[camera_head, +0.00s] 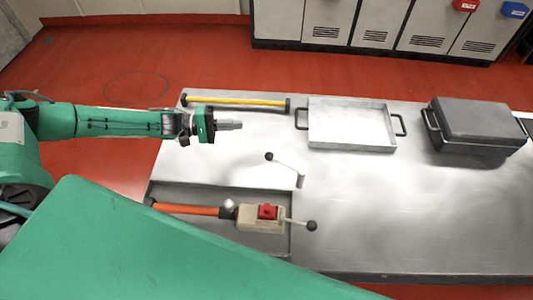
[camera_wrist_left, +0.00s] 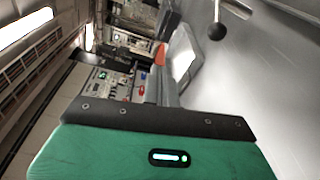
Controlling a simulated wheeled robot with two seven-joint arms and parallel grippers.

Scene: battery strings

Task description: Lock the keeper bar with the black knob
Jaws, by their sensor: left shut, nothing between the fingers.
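A black knob (camera_head: 269,156) sits on the end of a thin bent metal bar (camera_head: 290,169) that rises near the tray's rear right corner. A black knob on a rod also shows at the top of the left wrist view (camera_wrist_left: 217,31). A second black knob (camera_head: 311,226) ends a lever on the right of a beige box (camera_head: 259,220) with a red switch (camera_head: 267,211). I cannot tell from its look alone which bar is the keeper. My left gripper (camera_head: 238,124) is shut and empty, pointing right above the table, behind and left of the first knob, apart from it. My right gripper is out of view.
An orange-handled tool (camera_head: 190,209) joins the beige box in the shallow tray (camera_head: 165,190). A yellow bar (camera_head: 235,101), an empty metal tray (camera_head: 350,124) and a dark case (camera_head: 475,122) stand at the back. The table's right half (camera_head: 420,220) is clear.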

